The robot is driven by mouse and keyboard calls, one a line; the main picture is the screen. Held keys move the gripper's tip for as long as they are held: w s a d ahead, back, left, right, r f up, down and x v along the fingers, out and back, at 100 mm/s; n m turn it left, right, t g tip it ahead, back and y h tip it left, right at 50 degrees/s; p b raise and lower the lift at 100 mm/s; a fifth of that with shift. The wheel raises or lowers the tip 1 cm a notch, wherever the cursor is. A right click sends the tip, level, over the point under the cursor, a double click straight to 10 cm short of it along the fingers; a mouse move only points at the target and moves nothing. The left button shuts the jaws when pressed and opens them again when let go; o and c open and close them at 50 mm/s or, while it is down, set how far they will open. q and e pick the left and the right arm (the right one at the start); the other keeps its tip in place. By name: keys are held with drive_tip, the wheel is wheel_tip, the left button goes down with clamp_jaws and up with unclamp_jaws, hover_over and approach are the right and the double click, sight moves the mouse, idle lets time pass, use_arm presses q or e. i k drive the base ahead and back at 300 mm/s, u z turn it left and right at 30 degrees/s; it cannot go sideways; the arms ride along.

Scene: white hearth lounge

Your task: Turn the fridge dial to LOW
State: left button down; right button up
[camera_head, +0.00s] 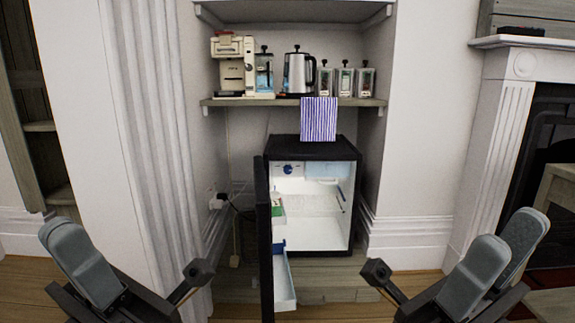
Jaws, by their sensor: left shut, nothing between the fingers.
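The small black fridge (312,150) stands in the alcove with its door (264,240) swung open toward me on the left. A small dark blue dial (288,169) is at the upper left of the white interior. Its pointer and markings are too small to read. My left gripper (80,262) is shut and empty at the lower left, well short of the fridge. My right gripper (500,255) is at the lower right, its two grey fingers apart, with nothing visible between them. Neither gripper touches the fridge.
The open door, with its shelves (284,285), stands between my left gripper and the interior. A shelf (230,102) above holds a coffee machine (232,65), a kettle (298,72) and jars; a striped cloth (318,119) hangs from it. The fireplace (505,120) is at right.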

sight(288, 169)
drive_tip(key=z, duration=0.3)
drive_tip(key=i, duration=0.55)
drive_tip(key=z, duration=0.65)
drive_tip(key=i, duration=1.65)
drive_tip(key=u, duration=0.4)
